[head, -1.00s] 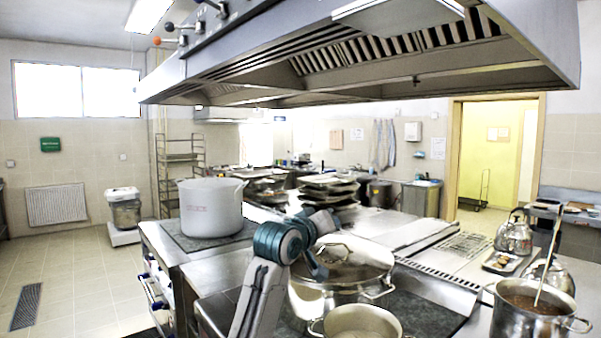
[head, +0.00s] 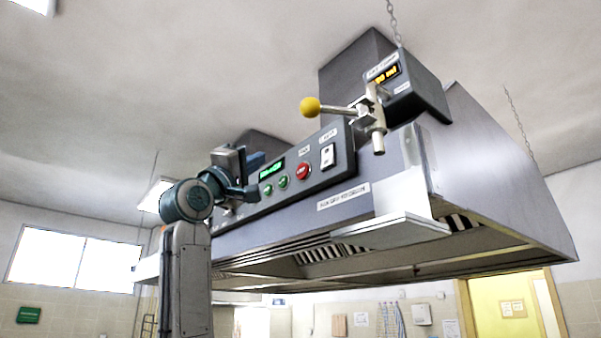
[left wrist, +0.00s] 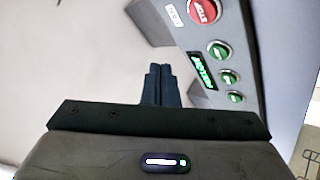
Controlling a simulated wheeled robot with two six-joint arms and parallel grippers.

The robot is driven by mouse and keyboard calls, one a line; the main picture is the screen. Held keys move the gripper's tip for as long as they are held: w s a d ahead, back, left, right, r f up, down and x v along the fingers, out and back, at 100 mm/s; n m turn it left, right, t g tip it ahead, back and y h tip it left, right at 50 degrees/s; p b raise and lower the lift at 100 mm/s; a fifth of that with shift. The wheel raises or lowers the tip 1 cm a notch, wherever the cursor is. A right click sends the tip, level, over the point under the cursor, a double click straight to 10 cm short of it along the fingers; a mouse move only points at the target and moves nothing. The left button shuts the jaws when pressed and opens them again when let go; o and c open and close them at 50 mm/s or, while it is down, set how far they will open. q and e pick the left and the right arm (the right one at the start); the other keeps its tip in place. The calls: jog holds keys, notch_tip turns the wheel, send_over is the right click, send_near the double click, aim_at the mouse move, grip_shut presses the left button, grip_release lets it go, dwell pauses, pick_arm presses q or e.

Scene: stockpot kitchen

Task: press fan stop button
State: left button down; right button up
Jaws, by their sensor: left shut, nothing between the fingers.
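The red stop button (head: 303,171) is on the dark control panel on the front of the hood. In the left wrist view the stop button (left wrist: 204,12) is at the top, with "STOP" lettering. Green buttons (head: 283,182) and a green lit display (head: 272,169) are to its left on the panel. My left gripper (head: 256,190) is raised at the panel's left part, left of the red button and apart from it. In the left wrist view its fingers (left wrist: 160,72) are together and empty. My right gripper is not in view.
A yellow-knobbed lever valve (head: 310,107) sticks out right of the panel, below a box with a yellow display (head: 384,74). A white rocker switch (head: 327,155) is right of the red button. The hood's lower edge (head: 270,250) runs below.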

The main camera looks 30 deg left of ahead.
aim_at(302, 171)
pick_arm(q)
jog(key=shift+s+a+r, duration=0.1)
jog(key=shift+s+r, duration=0.2)
jog(key=shift+r, duration=0.1)
jog(key=shift+w, duration=0.15)
jog(key=w+d+p, duration=0.3)
jog(key=w, duration=0.5)
jog(key=shift+d+p, duration=0.2)
jog(key=shift+p, duration=0.1)
dwell(1.0)
